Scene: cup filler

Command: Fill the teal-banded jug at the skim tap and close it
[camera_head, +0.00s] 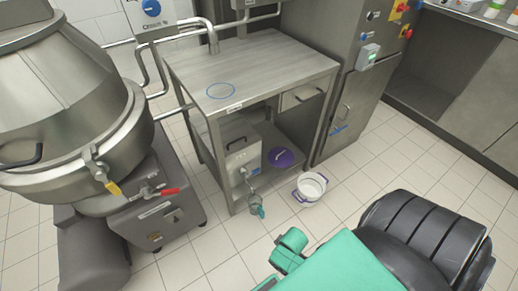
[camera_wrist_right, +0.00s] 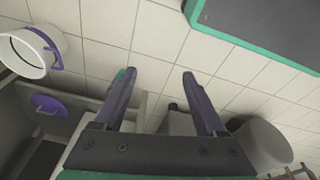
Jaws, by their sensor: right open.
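The small clear jug with a teal band and handle (camera_head: 255,209) is at the front of the steel table's lower part, just below the small tap (camera_head: 246,175). Its fill level and whether it is under the spout exactly are too small to tell. The tap sits on a steel box (camera_head: 238,150) with a blue label. My right gripper (camera_wrist_right: 158,77) is open and empty in the wrist view, its two dark purple fingers spread over the floor. A bit of teal (camera_wrist_right: 126,74) shows behind its left finger, mostly hidden. My left gripper is not in view.
A white bucket with a purple handle (camera_head: 311,187) stands on the floor right of the table (camera_head: 260,66). A purple lid (camera_head: 280,157) lies on the lower shelf. A large steel kettle (camera_head: 60,95) with yellow and red valve handles stands left. Open tiled floor lies in front.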

